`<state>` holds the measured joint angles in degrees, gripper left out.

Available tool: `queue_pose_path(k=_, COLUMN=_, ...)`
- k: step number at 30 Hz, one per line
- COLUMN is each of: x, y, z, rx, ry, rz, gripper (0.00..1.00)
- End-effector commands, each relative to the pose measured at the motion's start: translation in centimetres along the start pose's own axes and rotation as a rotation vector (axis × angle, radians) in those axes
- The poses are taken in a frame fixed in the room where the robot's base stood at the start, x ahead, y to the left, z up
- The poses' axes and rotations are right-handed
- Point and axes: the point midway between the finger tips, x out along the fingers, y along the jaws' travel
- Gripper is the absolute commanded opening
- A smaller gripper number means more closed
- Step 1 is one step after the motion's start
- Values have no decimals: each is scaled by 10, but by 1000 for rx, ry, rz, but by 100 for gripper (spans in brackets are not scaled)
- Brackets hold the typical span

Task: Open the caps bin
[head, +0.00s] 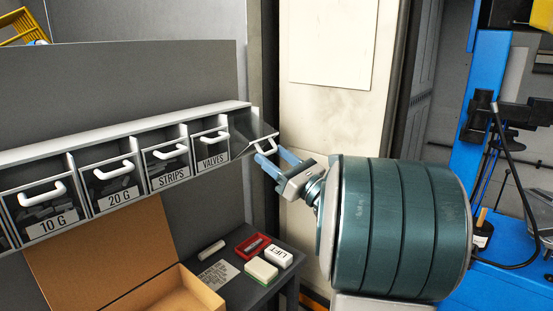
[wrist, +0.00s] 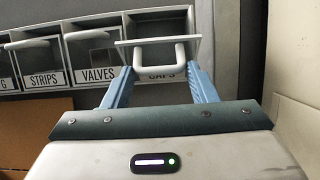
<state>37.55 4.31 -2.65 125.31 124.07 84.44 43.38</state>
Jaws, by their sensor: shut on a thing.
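The caps bin (head: 252,130) is the last bin at the right end of the wall rack in the head view. Its clear front is tilted outward from the rack, so the bin stands open. In the wrist view the caps bin (wrist: 158,42) shows its front's upper edge, with the dark interior behind it. Its white handle (wrist: 181,55) lies between the fingers. The label below is partly hidden. My gripper (head: 274,155) is shut on the handle; it also shows in the wrist view (wrist: 159,68), one blue finger on each side.
Other closed bins line up to the left, including the valves bin (head: 211,144) and strips bin (head: 168,165). Below are an open cardboard box (head: 110,245) and a dark table (head: 240,290) with small boxes. A pale panel (head: 310,120) stands right of the rack.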

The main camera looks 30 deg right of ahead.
Motion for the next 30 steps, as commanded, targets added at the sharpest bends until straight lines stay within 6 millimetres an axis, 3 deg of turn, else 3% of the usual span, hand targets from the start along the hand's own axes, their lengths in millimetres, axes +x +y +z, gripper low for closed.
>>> queue_pose_path(k=5, x=1, y=2, z=-7, rx=10, ry=15, rz=4, gripper=12)
queue_pose_path(k=6, x=1, y=2, z=-7, rx=10, ry=15, rz=4, gripper=55)
queue_pose_path(k=8, x=1, y=2, z=-7, rx=10, ry=13, rz=4, gripper=72)
queue_pose_path(k=20, x=-8, y=-2, z=-2, rx=0, ry=4, rz=-6, gripper=73)
queue_pose_path(k=23, x=-22, y=-2, z=-2, rx=1, ry=5, rz=-6, gripper=73)
queue_pose_path(k=30, x=-77, y=-1, z=-3, rx=2, ry=5, rz=-6, gripper=73)
